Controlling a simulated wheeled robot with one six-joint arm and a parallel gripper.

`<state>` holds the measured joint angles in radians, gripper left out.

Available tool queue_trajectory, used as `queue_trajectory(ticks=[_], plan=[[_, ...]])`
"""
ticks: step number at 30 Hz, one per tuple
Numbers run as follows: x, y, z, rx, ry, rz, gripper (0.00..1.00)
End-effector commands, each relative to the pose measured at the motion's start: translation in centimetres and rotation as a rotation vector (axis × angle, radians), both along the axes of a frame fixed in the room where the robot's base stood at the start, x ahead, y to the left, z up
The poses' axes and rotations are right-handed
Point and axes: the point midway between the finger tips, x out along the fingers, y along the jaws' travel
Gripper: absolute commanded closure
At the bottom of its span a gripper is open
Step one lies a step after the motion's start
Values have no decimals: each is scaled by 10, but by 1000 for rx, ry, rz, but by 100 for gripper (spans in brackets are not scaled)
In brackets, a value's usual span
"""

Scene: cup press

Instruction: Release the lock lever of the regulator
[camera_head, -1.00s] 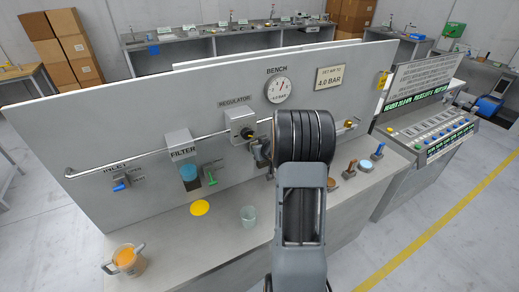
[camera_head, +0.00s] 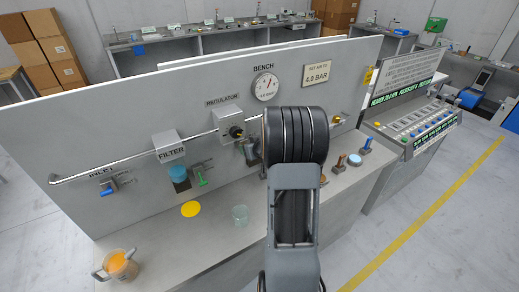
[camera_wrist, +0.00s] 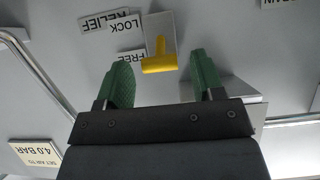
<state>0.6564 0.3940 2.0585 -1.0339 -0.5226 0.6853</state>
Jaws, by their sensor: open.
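The regulator (camera_head: 236,131) is a box with a dark round knob on the pipe of the upright panel. In the wrist view, which is upside down, a yellow lever (camera_wrist: 160,58) with a crossbar end stands on a pale plate (camera_wrist: 160,28). A FREE label (camera_wrist: 131,57) and a LOCK label (camera_wrist: 124,27) lie beside it. My gripper (camera_wrist: 161,78) is open, its two green fingertips on either side of the lever's end and apart from it, with nothing between them. In the head view my arm hides the lever and most of my gripper.
A filter (camera_head: 170,148), a green-handled valve (camera_head: 201,175) and a blue inlet valve (camera_head: 107,188) are on the panel at left. A clear cup (camera_head: 240,215), a yellow disc (camera_head: 190,209) and an orange-filled jug (camera_head: 120,264) are on the counter. A pipe (camera_wrist: 40,75) crosses the wrist view.

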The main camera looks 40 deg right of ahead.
Motion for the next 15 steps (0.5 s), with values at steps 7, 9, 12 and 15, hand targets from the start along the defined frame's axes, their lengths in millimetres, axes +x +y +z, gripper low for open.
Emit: queue_trajectory(ticks=[7,9,12,15], plan=[[-45,5,28,-2,-3,-3,38],[-57,7,35,-2,-3,-3,38],[-72,9,43,-1,-2,-3,38],[-83,11,50,-1,-3,-3,38]])
